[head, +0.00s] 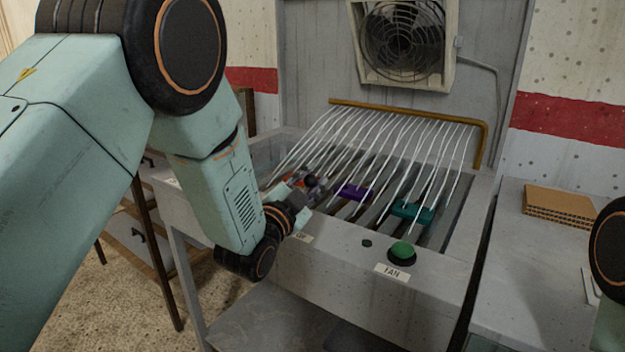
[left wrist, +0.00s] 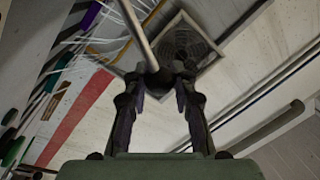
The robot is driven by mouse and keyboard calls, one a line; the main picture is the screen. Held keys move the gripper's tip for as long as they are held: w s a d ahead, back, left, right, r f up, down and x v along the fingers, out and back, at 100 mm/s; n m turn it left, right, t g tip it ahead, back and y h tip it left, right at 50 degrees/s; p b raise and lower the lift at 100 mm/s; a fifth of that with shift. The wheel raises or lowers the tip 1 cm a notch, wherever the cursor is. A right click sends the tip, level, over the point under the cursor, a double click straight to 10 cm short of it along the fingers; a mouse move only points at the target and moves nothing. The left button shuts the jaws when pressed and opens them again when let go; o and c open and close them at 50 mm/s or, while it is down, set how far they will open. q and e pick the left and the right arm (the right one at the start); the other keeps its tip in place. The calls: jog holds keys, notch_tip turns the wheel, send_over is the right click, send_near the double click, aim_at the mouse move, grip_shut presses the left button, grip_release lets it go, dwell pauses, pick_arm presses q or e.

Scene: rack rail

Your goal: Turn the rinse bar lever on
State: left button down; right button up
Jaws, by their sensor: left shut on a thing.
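The lever shows in the left wrist view as a pale metal rod (left wrist: 138,35) ending in a dark round knob (left wrist: 159,79). The knob lies between the fingers of my left gripper (left wrist: 160,82), which are shut on it. In the head view my left gripper (head: 303,186) is at the front left edge of the wash basin, by a dark ball, and my wrist hides most of the lever. The brass rinse bar (head: 405,111) runs along the basin's back. Thin white streaks (head: 395,150) reach from it over the basin. My right gripper is out of view.
A green button (head: 401,253) with a FAN label (head: 392,271) sits on the basin's front ledge. A purple block (head: 353,192) and a teal block (head: 412,211) lie under the streaks. A fan (head: 402,42) hangs behind. A cardboard stack (head: 559,205) stands on the right counter (head: 530,270).

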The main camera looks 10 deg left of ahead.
pick_arm(q)
jog(key=shift+s+f, duration=0.15)
jog(key=shift+f, duration=0.2)
jog(key=c, duration=1.4)
grip_release()
jog(key=o, duration=0.3)
jog(key=shift+a, duration=0.1)
jog(key=shift+o, duration=0.2)
jog(key=shift+r, duration=0.15)
jog(key=v, duration=1.1)
jog(key=shift+s, duration=0.4)
